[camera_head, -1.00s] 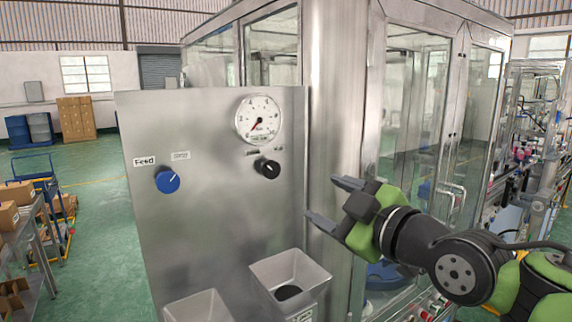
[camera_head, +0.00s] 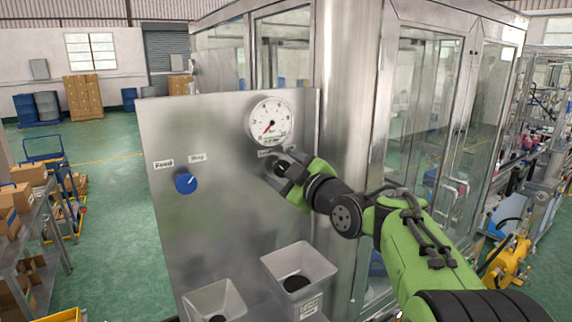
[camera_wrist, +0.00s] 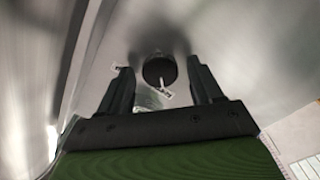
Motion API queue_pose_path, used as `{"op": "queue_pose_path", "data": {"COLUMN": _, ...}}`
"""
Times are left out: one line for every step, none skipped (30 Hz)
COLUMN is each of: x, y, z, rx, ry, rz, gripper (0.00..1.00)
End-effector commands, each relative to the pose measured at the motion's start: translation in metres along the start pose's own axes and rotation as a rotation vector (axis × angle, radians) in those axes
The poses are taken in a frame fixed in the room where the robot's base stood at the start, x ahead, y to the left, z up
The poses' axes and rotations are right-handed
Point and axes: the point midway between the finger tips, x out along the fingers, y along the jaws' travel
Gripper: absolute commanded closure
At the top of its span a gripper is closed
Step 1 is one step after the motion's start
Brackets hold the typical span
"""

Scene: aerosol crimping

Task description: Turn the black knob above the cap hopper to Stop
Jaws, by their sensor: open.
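The black knob (camera_wrist: 159,70) sits on the steel panel (camera_head: 235,130) below the round gauge. In the wrist view it shows ahead of and between my two fingers, with a white pointer mark toward the bottom of the picture. A gap shows between the knob and each finger. In the head view my gripper (camera_head: 284,165) is at the knob and mostly hides it. My gripper is open. The labels by the knob are partly hidden and too small to read. The cap hopper (camera_head: 310,262) is a grey bin low on the panel, below the knob.
A blue knob (camera_head: 186,183) with a Feed label is on the panel to the left. A white gauge (camera_head: 270,121) is just above my gripper. A second bin (camera_head: 235,292) stands lower left. A glass-doored cabinet (camera_head: 425,110) stands to the right of the panel.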

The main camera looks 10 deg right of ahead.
Motion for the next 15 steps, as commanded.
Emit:
{"op": "queue_pose_path", "data": {"x": 0.0001, "y": -0.0006, "z": 0.0005, "rx": 0.0, "ry": 0.0, "rz": 0.0, "gripper": 0.35}}
{"op": "queue_pose_path", "data": {"x": 0.0, "y": -0.0008, "z": 0.0006, "rx": 0.0, "ry": 0.0, "rz": 0.0, "gripper": 0.35}}
{"op": "queue_pose_path", "data": {"x": -0.0002, "y": -0.0009, "z": 0.0007, "rx": 0.0, "ry": 0.0, "rz": 0.0, "gripper": 0.35}}
{"op": "queue_pose_path", "data": {"x": -0.0002, "y": -0.001, "z": 0.0008, "rx": 0.0, "ry": 0.0, "rz": 0.0, "gripper": 0.35}}
{"op": "queue_pose_path", "data": {"x": -0.0003, "y": -0.001, "z": 0.0009, "rx": 0.0, "ry": 0.0, "rz": 0.0, "gripper": 0.37}}
{"op": "queue_pose_path", "data": {"x": -0.0004, "y": -0.0011, "z": 0.0009, "rx": 0.0, "ry": 0.0, "rz": 0.0, "gripper": 0.43}}
{"op": "queue_pose_path", "data": {"x": -0.0004, "y": -0.0011, "z": 0.0009, "rx": 0.0, "ry": 0.0, "rz": 0.0, "gripper": 0.47}}
{"op": "queue_pose_path", "data": {"x": -0.0005, "y": -0.0011, "z": 0.001, "rx": 0.0, "ry": 0.0, "rz": 0.0, "gripper": 0.52}}
{"op": "queue_pose_path", "data": {"x": -0.0005, "y": -0.0011, "z": 0.001, "rx": 0.0, "ry": 0.0, "rz": 0.0, "gripper": 0.58}}
{"op": "queue_pose_path", "data": {"x": -0.0005, "y": -0.0011, "z": 0.001, "rx": 0.0, "ry": 0.0, "rz": 0.0, "gripper": 0.63}}
{"op": "queue_pose_path", "data": {"x": -0.0006, "y": -0.0011, "z": 0.001, "rx": 0.0, "ry": 0.0, "rz": 0.0, "gripper": 0.67}}
{"op": "queue_pose_path", "data": {"x": -0.0006, "y": -0.0012, "z": 0.001, "rx": 0.0, "ry": 0.0, "rz": 0.0, "gripper": 0.73}}
{"op": "queue_pose_path", "data": {"x": -0.0006, "y": -0.0012, "z": 0.0011, "rx": 0.0, "ry": 0.0, "rz": 0.0, "gripper": 0.78}}
{"op": "queue_pose_path", "data": {"x": -0.0006, "y": -0.0012, "z": 0.0011, "rx": 0.0, "ry": 0.0, "rz": 0.0, "gripper": 0.83}}
{"op": "queue_pose_path", "data": {"x": -0.0006, "y": -0.0012, "z": 0.0012, "rx": 0.001, "ry": 0.0, "rz": 0.0, "gripper": 0.89}}
